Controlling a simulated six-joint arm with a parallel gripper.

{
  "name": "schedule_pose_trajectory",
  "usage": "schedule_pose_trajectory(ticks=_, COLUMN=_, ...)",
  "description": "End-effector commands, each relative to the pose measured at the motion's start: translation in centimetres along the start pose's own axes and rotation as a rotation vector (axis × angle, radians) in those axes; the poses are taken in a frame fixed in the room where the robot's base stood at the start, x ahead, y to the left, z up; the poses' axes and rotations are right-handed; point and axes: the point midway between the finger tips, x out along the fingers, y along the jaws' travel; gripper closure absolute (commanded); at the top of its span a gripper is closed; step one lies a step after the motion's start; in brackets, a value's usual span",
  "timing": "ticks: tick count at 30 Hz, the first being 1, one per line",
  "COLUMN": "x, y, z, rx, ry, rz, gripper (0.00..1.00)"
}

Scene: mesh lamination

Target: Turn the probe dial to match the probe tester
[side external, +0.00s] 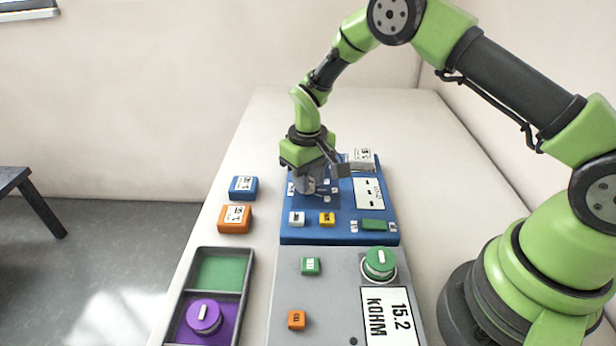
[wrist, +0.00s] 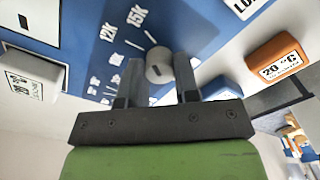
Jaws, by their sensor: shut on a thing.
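The grey probe dial (wrist: 158,66) sits on the blue panel (side external: 312,236), beside printed marks that include 12K and 15K. My gripper (wrist: 158,72) points down over the panel, with one finger on each side of the dial, shut on it. In the side view my gripper (side external: 318,188) hides most of the dial. The tester is a grey panel (side external: 340,290) in front of the blue one. Its label (side external: 389,316) reads 15.2 KOHM. A green knob (side external: 380,262) with a white bar sits above that label.
An orange block (side external: 235,218) marked 20 °C and a blue block (side external: 243,187) stand left of the panel. A black tray (side external: 196,250) with green and purple compartments lies front left; a purple knob (side external: 204,316) is in it. A white block (side external: 362,158) stands at the panel's far right corner.

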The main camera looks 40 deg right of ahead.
Motion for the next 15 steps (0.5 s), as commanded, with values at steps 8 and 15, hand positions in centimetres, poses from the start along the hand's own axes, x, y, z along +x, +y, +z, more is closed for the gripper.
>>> schedule_pose_trajectory(ticks=8, x=-0.09, y=0.00, z=0.03, rx=0.132, ry=-0.002, rz=0.000, gripper=0.94)
schedule_pose_trajectory(ticks=15, x=-0.10, y=0.00, z=0.03, rx=0.176, ry=-0.002, rz=0.000, gripper=0.94)
